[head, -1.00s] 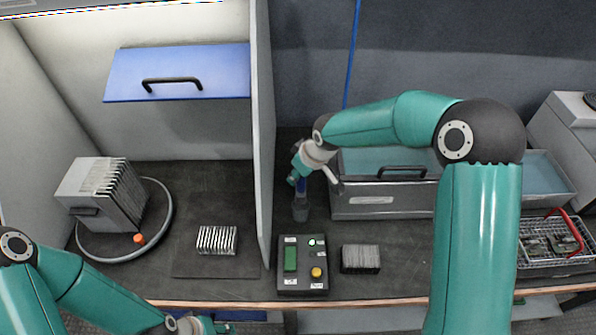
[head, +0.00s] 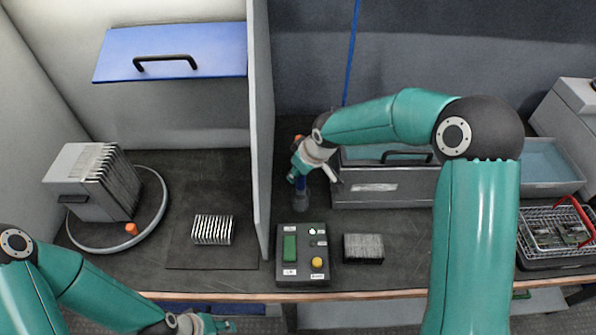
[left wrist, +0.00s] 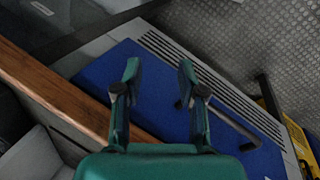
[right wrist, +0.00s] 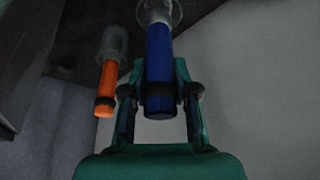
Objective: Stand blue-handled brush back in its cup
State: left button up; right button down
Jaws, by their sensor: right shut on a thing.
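My right gripper (head: 300,178) is shut on the handle of the blue-handled brush (right wrist: 159,68), which is upright. In the right wrist view the brush's far end meets a clear grey cup (right wrist: 160,10); in the head view the handle sits right above the cup (head: 301,202). The bristles are not visible, and I cannot tell how deep they sit in the cup. An orange-handled brush (right wrist: 105,80) stands in another clear cup (right wrist: 115,42) to the left. My left gripper (left wrist: 158,72) is open and empty, low at the bench's front edge (left wrist: 60,95).
A partition (head: 259,130) stands close left of the cup, and a grey metal box (head: 375,188) close right. A button panel (head: 303,253) lies in front, beside a dark finned block (head: 363,248). A round turntable (head: 160,215) is at left.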

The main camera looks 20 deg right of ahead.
jog(key=c, duration=0.8)
grip_release()
jog(key=shift+r, duration=0.15)
jog(key=v, duration=1.1)
jog(key=shift+s+r, duration=0.2)
jog(key=shift+r, duration=0.1)
jog(key=shift+d, duration=0.1)
jog(key=shift+r, duration=0.1)
